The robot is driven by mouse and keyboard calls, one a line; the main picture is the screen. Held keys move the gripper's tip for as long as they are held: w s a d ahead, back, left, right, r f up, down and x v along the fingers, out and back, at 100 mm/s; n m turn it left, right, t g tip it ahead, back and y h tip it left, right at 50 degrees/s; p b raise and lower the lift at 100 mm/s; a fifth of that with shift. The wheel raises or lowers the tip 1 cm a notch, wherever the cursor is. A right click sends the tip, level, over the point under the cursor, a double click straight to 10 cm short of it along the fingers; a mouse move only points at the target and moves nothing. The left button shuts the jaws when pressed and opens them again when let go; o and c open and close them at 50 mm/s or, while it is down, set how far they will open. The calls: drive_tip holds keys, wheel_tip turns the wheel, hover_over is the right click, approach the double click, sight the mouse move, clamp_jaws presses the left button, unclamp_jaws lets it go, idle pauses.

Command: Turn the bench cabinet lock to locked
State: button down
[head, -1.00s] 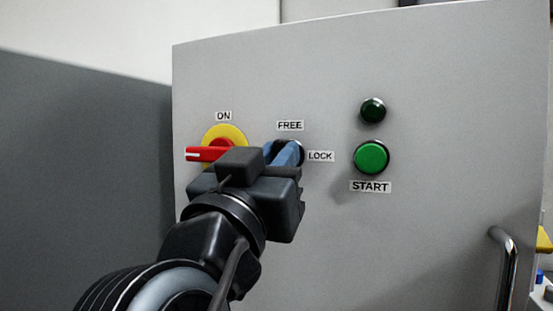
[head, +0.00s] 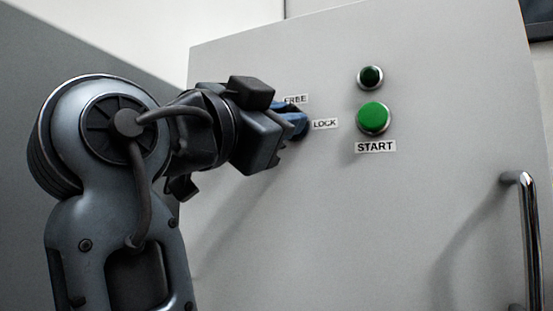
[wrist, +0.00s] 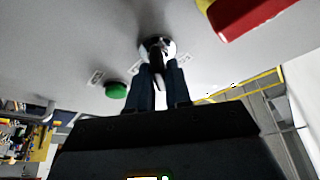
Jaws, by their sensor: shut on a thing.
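The bench cabinet lock has a chrome ring and a dark key or lever, seen in the wrist view (wrist: 157,48). My gripper (wrist: 158,82) has its blue fingers on either side of that dark lever and is shut on it. In the head view my gripper (head: 292,120) reaches the panel from the left, beside the FREE label (head: 296,100) and the LOCK label (head: 325,124). The fingers hide the lock there, so I cannot tell which label the lever points to.
The green START button (head: 373,118) and a dark green lamp (head: 370,77) sit right of the lock on the grey cabinet panel (head: 420,200). A chrome handle (head: 528,240) stands out at lower right. A red switch handle (wrist: 245,15) is near in the wrist view.

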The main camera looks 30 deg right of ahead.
drive_tip(key=shift+m+g+y+b, duration=0.4)
drive_tip(key=shift+m+g+b, duration=0.4)
drive_tip(key=shift+m, duration=1.15)
drive_tip(key=shift+m+g+y+b, duration=0.5)
drive_tip(key=shift+m+b, duration=0.45)
drive_tip(key=shift+m, duration=0.95)
drive_tip(key=shift+m+g+y+b, duration=0.3)
drive_tip(key=shift+m+g+b, duration=0.5)
drive_tip(key=shift+m, duration=1.15)
drive_tip(key=c, duration=1.1)
unclamp_jaws()
drive_tip(key=shift+c, duration=0.2)
drive_tip(key=shift+r, duration=0.1)
drive_tip(key=shift+a+t, duration=0.15)
drive_tip(key=shift+t, duration=0.15)
drive_tip(key=v, duration=0.7)
drive_tip(key=shift+a+p, duration=0.3)
drive_tip(key=shift+p, duration=0.05)
